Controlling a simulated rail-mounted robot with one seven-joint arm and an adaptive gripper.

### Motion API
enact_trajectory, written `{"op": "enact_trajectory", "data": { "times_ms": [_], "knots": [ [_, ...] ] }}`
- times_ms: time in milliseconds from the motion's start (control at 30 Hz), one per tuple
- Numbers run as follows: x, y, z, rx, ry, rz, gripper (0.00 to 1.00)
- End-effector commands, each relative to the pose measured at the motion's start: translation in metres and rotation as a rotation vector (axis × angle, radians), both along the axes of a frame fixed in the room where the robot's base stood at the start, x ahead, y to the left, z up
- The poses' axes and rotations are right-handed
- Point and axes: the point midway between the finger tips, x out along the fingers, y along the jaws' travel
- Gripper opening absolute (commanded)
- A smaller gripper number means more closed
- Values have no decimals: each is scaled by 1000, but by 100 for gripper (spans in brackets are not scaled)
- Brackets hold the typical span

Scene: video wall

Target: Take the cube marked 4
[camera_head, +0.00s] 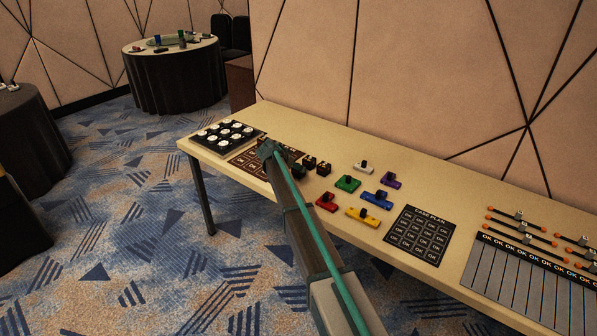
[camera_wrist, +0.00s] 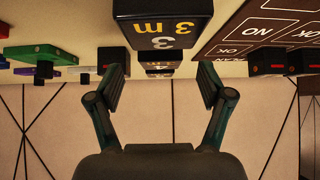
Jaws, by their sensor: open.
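Several small dark cubes stand on the table near my gripper, one of them a dark cube (camera_head: 323,168) at the right of the group; their marks are too small to read in the head view. In the wrist view, which looks upside down, a black cube marked 3 (camera_wrist: 160,28) is large at the top centre. Behind it is another dark cube (camera_wrist: 160,68) with a yellowish mark that I cannot read surely. My gripper (camera_wrist: 162,86) is open, with nothing held, its fingers spread either side of this line of cubes. I cannot make out a 4 on any cube.
A brown board with OK and NO cells (camera_wrist: 265,30) lies beside the cubes. A black tray with white round pieces (camera_head: 226,133) is at the table's left end. Coloured blocks, such as a green one (camera_head: 347,183), lie to the right, before a dark plan card (camera_head: 418,235).

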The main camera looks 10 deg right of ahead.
Motion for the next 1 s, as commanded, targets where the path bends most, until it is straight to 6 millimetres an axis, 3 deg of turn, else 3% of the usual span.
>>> {"op": "enact_trajectory", "data": {
  "times_ms": [600, 833, 1000],
  "knots": [
    [31, -28, -41, 1, 0, -1, 79],
    [31, -29, -43, 1, 0, 1, 79],
    [31, -29, -43, 1, 0, 1, 51]
  ]
}}
